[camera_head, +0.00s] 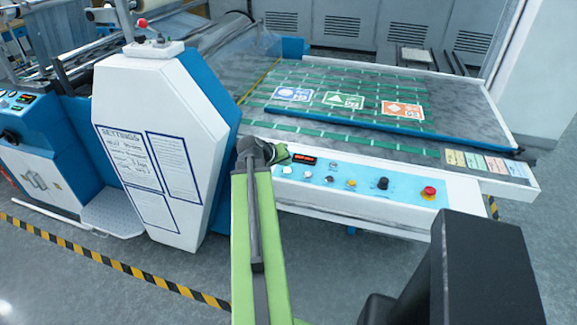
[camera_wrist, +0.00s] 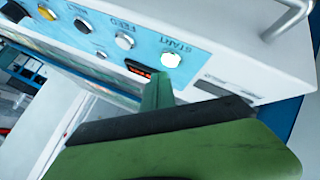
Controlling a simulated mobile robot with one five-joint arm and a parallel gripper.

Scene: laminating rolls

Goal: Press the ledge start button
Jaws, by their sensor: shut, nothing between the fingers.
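The ledge start button is a round bright white button on the light blue panel (camera_wrist: 205,48), with the word START printed upside down beside it in the wrist view. That start button (camera_wrist: 171,60) lies just beyond my gripper's tip; in the head view the matching white button (camera_head: 287,170) sits at the panel's left end. My gripper (camera_wrist: 157,88) has green fingers, shut and empty. Its tip lies over the panel beside the red-lit display (camera_wrist: 140,71), a little short of the button. In the head view my gripper (camera_head: 284,154) hovers at the panel's left end. I cannot tell whether it touches.
Other controls sit along the ledge: a yellow button (camera_head: 351,183), a black knob (camera_head: 382,183) and a red mushroom button (camera_head: 428,191). A tall white settings cabinet (camera_head: 160,140) stands close left of my arm. The bed behind carries coloured signs (camera_head: 343,100).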

